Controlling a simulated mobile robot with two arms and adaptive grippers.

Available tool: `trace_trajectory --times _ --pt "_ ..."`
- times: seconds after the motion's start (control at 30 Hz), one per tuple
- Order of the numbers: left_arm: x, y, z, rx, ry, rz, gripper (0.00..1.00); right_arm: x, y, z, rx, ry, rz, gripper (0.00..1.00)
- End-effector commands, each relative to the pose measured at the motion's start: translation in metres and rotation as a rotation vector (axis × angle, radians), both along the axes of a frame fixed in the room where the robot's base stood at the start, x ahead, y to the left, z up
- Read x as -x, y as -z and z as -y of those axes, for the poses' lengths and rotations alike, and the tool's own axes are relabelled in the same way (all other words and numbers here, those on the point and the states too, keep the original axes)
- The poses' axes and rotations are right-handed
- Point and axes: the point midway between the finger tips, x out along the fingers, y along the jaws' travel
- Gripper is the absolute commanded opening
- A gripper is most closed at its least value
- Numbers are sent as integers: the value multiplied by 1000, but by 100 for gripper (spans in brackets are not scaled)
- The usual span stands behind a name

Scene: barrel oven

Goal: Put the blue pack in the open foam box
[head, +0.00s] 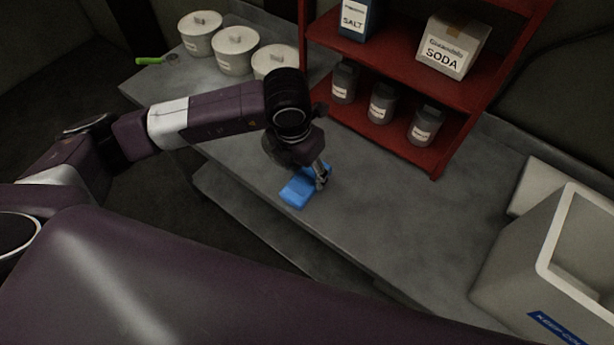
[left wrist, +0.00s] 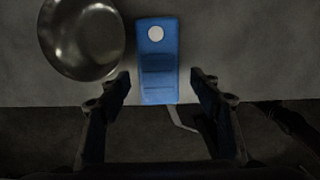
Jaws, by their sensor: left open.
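The blue pack (head: 295,192) lies flat on the grey counter, close to its front edge. In the left wrist view the blue pack (left wrist: 157,65) stands lengthwise between the fingers, with a pale round spot at its far end. My left gripper (head: 322,178) is over the pack and partly covers it. Its fingers are spread to either side of the pack's near end in the wrist view (left wrist: 161,78), with gaps on both sides. The open foam box (head: 505,265) stands at the far right, its inside partly visible. My right gripper is not in view.
A round metal bowl (left wrist: 82,40) is left of the pack in the wrist view. A red shelf (head: 400,137) with jars, a salt pack and a soda box (head: 452,45) stands behind. White lidded pots (head: 235,52) are at back left. Counter between pack and box is clear.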

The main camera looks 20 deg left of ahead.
Motion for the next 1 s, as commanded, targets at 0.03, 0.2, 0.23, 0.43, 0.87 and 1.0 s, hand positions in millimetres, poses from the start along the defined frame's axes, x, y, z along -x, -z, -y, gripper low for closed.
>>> trace_trajectory --times 0.03,0.2,0.23,0.43,0.87,1.0 --pt "0 3 0 1 -2 -5 58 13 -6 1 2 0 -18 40" --pt "-6 27 -1 1 -2 -5 58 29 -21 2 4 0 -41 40" --pt "-7 33 0 1 -2 -5 58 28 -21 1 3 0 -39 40" --pt "-10 49 1 4 2 -1 58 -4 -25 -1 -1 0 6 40" --pt "-10 49 1 4 2 0 32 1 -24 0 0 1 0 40" --pt "-10 49 1 4 2 0 16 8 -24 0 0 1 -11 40"
